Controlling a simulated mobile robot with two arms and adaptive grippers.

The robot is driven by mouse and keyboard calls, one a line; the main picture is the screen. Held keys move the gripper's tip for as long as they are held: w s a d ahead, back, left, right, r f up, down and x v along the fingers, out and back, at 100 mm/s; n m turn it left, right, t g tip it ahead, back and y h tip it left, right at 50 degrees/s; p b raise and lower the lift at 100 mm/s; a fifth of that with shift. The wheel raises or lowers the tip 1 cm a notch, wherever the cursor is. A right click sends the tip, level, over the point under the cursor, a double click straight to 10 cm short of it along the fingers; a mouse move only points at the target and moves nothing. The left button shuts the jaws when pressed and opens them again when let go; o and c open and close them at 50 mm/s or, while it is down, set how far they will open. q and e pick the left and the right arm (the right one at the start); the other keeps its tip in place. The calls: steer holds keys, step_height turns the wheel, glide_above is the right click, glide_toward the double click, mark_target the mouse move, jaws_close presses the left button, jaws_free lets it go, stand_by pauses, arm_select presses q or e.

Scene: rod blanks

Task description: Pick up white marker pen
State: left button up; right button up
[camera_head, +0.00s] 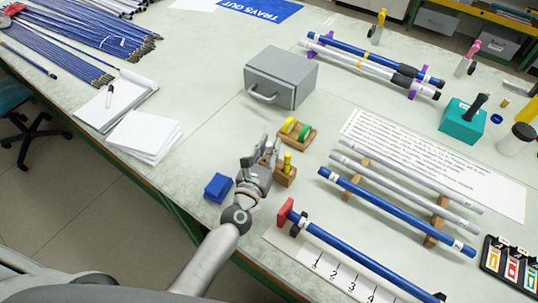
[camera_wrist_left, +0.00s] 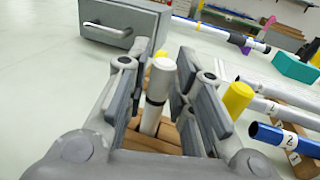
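The white marker pen (camera_wrist_left: 156,90) stands upright in a wooden block (camera_wrist_left: 172,136) in the left wrist view, with a dark ring partway down. My left gripper (camera_wrist_left: 160,85) is open, with one finger on each side of the pen and visible gaps between. In the head view my left gripper (camera_head: 262,155) is at the wooden block (camera_head: 285,178) and mostly hides the white pen. A yellow marker (camera_head: 287,160) stands in the same block, just outside the right finger; it also shows in the left wrist view (camera_wrist_left: 237,98). My right gripper is not in view.
A blue box (camera_head: 217,187) lies left of the gripper. A wooden holder with green and yellow rolls (camera_head: 296,130) stands just behind, and a grey drawer box (camera_head: 282,77) farther back. Blue and white rods (camera_head: 395,210) rest on supports at right.

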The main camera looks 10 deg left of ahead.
arm_select(q)
jaws_close()
steer(key=shift+r, duration=0.1)
